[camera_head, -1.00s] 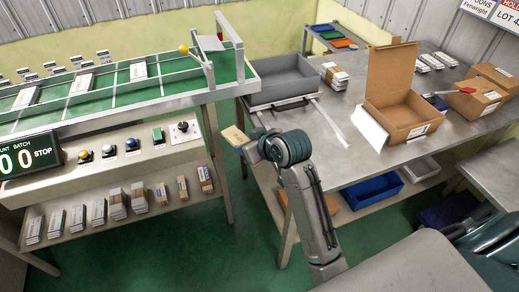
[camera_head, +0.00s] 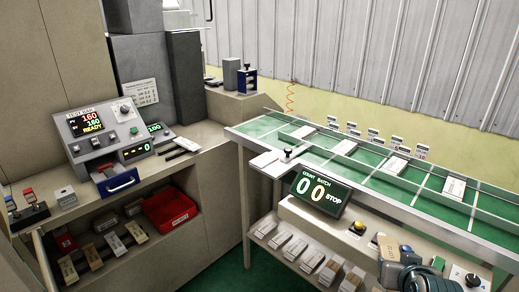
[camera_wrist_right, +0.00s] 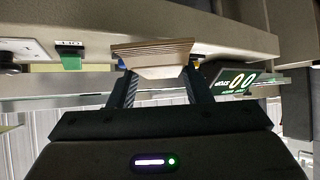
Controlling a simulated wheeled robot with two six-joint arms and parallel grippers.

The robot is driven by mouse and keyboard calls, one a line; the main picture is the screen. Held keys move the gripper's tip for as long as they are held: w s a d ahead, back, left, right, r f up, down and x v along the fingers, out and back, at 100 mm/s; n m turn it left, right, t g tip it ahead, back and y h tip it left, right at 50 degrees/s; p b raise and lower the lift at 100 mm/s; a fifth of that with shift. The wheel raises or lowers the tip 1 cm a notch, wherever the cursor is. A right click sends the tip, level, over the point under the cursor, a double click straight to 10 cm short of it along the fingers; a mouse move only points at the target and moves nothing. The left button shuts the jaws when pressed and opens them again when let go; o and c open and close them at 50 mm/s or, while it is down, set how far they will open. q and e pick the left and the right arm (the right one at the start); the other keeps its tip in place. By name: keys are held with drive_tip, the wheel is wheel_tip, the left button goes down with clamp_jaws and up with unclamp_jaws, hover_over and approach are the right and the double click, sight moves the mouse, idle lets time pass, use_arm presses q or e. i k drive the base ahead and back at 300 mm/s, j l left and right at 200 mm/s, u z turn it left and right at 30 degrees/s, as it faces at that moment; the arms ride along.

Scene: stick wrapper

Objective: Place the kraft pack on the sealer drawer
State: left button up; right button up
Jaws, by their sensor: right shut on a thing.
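The kraft pack (camera_wrist_right: 153,52), a flat tan layered bundle, is held between the two fingers of my right gripper (camera_wrist_right: 155,85) in the right wrist view. In the head view my right gripper (camera_head: 397,255) is at the lower right, in front of the button panel, with the pack's tan edge (camera_head: 388,246) just showing. My left gripper is out of view.
The green-topped conveyor table (camera_head: 400,186) and a counter display (camera_head: 320,191) reading 00 STOP lie between gripper and sealer. A red bin (camera_head: 170,210) and several packs sit on the shelf below the sealer. A switch box (camera_head: 27,211) stands left of the drawer.

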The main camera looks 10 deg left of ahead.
sight(111, 174)
drive_tip(key=i+u, duration=0.1)
drive_tip(key=u, duration=0.35)
drive_tip(key=i+u, duration=0.15)
drive_tip(key=u, duration=0.3)
drive_tip(key=i+u, duration=0.1)
drive_tip(key=u, duration=0.4)
drive_tip(key=i+u, duration=0.1)
drive_tip(key=u, duration=0.35)
